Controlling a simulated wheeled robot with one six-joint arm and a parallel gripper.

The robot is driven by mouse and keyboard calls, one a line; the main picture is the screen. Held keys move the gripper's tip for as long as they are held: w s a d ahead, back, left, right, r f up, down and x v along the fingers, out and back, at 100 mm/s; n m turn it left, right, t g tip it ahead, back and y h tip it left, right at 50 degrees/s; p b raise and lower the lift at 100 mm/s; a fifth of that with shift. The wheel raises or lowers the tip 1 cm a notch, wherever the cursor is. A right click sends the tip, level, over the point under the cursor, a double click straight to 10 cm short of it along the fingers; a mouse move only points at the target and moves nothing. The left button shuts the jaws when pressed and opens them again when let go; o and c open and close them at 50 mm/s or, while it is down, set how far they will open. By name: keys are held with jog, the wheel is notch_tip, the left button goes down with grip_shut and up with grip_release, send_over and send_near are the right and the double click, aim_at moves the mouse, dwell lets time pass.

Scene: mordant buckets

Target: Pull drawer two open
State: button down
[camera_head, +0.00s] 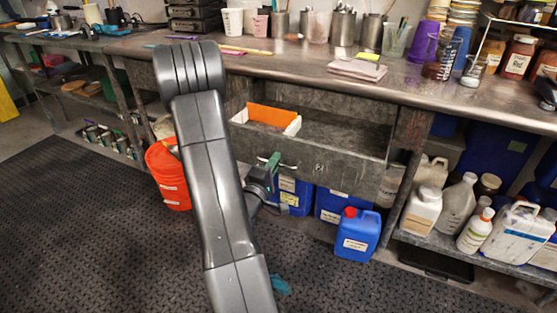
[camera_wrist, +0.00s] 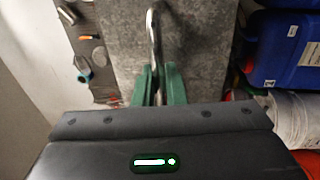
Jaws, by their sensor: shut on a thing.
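A grey drawer (camera_head: 345,174) under the workbench stands pulled out, with its inside showing from above. A small mark on its front is too small to read. A metal bar handle (camera_wrist: 154,32) runs along the grey drawer front in the wrist view. My gripper (camera_head: 272,162) is at the left part of the drawer front. Its green fingers (camera_wrist: 161,86) are shut on the handle, one on each side of the bar. My arm hides the drawer's left end.
An orange and white box (camera_head: 272,116) lies in the drawer's left part. An orange bucket (camera_head: 168,178) stands left of my arm. Blue containers (camera_head: 357,234) stand on the floor below. Bottles (camera_head: 458,203) fill the right lower shelf. The dark mat (camera_head: 70,220) is clear at left.

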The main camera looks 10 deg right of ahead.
jog(key=shift+s, duration=0.1)
jog(key=c, duration=1.9)
grip_release()
jog(key=shift+a, duration=0.15)
jog(key=v, duration=1.3)
jog(key=shift+s+a, duration=0.15)
jog(key=shift+s, duration=0.2)
jog(key=shift+x, duration=7)
